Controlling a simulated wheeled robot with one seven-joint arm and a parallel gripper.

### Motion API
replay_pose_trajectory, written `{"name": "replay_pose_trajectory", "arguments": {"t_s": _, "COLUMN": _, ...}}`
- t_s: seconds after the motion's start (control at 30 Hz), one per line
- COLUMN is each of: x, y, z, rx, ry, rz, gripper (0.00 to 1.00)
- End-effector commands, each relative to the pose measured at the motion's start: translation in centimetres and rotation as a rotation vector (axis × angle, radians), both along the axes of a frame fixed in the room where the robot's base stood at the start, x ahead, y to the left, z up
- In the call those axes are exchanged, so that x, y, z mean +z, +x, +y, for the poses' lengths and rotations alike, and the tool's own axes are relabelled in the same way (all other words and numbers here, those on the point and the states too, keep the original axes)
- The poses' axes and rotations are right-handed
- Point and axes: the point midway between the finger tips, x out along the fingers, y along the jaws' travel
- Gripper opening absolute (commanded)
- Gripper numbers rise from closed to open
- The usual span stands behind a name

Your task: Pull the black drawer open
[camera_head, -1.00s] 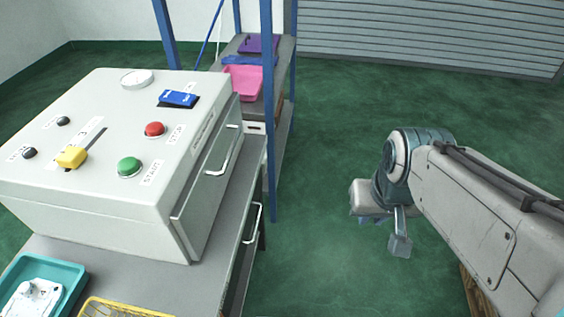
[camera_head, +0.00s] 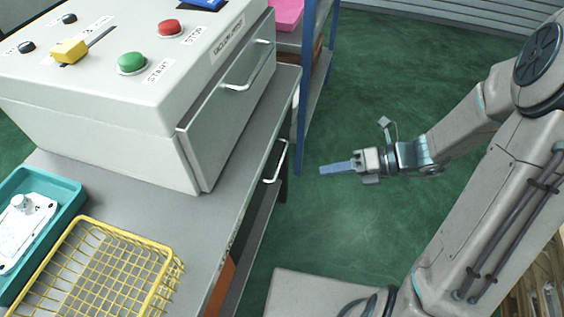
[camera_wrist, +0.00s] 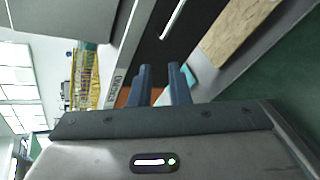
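The black drawer sits under the grey bench top, its dark front showing in the wrist view (camera_wrist: 152,42). Its silver bar handle (camera_head: 276,162) stands out below the bench edge in the head view and also shows near the top of the wrist view (camera_wrist: 173,18). The drawer looks shut. My gripper (camera_head: 326,170) is to the right of the handle, apart from it, with its blue fingers pointing left towards the bench. In the wrist view its two fingers (camera_wrist: 162,75) are parted with nothing held between them.
A grey machine (camera_head: 150,110) with buttons and its own handled front panel stands on the bench (camera_head: 190,225). A yellow wire basket (camera_head: 120,245) and a teal tray (camera_head: 62,190) are at the front left. A blue rack post (camera_head: 318,95) rises behind the handle. Green floor lies clear beyond my gripper.

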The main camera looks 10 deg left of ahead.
Motion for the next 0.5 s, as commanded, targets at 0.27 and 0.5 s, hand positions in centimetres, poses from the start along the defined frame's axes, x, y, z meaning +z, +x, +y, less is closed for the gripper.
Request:
{"name": "replay_pose_trajectory", "arguments": {"t_s": 0.27, "x": -4.1, "y": 3.8, "z": 0.1, "rx": -0.296, "ry": 0.183, "rz": 0.403, "gripper": 0.16}}
{"name": "replay_pose_trajectory", "arguments": {"t_s": 0.5, "x": -4.6, "y": 4.3, "z": 1.8, "rx": -0.323, "ry": 0.206, "rz": 0.450, "gripper": 0.16}}
